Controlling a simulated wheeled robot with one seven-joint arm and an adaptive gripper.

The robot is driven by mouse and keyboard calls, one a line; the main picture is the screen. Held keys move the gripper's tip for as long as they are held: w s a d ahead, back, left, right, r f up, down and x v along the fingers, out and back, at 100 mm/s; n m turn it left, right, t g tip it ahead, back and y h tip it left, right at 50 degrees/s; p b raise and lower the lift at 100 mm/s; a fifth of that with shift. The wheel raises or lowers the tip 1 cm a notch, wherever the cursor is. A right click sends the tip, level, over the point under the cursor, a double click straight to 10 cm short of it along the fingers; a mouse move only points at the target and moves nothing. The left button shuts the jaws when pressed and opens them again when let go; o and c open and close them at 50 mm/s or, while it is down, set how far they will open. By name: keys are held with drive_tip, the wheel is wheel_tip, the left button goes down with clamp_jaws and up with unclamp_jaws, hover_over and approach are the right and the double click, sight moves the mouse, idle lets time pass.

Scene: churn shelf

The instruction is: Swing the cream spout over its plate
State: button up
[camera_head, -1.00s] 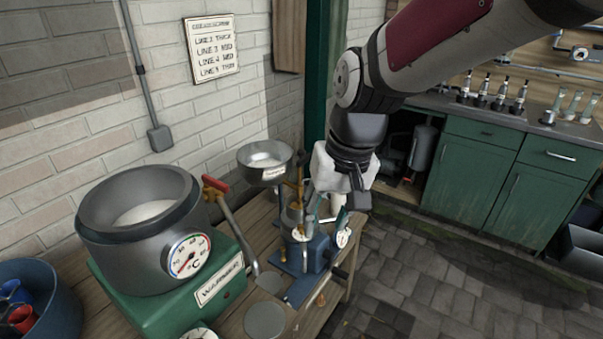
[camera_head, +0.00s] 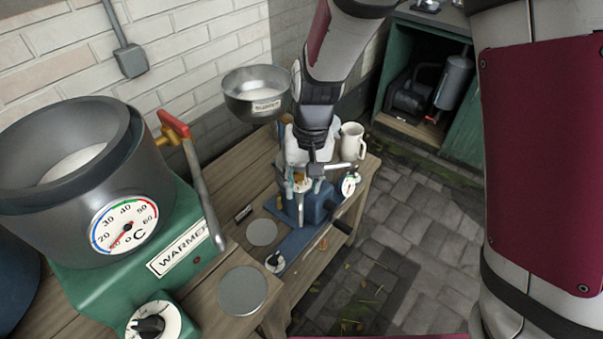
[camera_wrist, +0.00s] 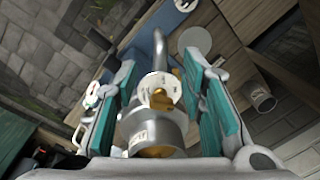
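The blue-based separator (camera_head: 318,208) stands on the wooden bench, with my gripper (camera_head: 312,176) pointing down over its top and hiding much of it. In the wrist view my gripper's teal-padded fingers (camera_wrist: 160,100) are spread wide, with the separator's metal body (camera_wrist: 154,132) between them. A bent silver spout (camera_wrist: 163,50) runs from beside a white disc with a brass fitting; I cannot read whether it is the cream spout. A round grey plate (camera_head: 262,232) lies on the bench by the blue base and also shows in the wrist view (camera_wrist: 195,40). A second round plate (camera_head: 242,290) lies nearer.
The green warmer (camera_head: 160,255) carries a large grey pot (camera_head: 112,190) and a red-handled tap (camera_head: 173,124). A steel bowl (camera_head: 262,108) sits behind the separator. A cream jug (camera_head: 352,142) stands to its right.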

sight(300, 202)
drive_tip(key=f, duration=0.4)
drive_tip(key=f+b, duration=0.1)
drive_tip(key=f, duration=0.1)
drive_tip(key=shift+a+f, duration=0.3)
clamp_jaws()
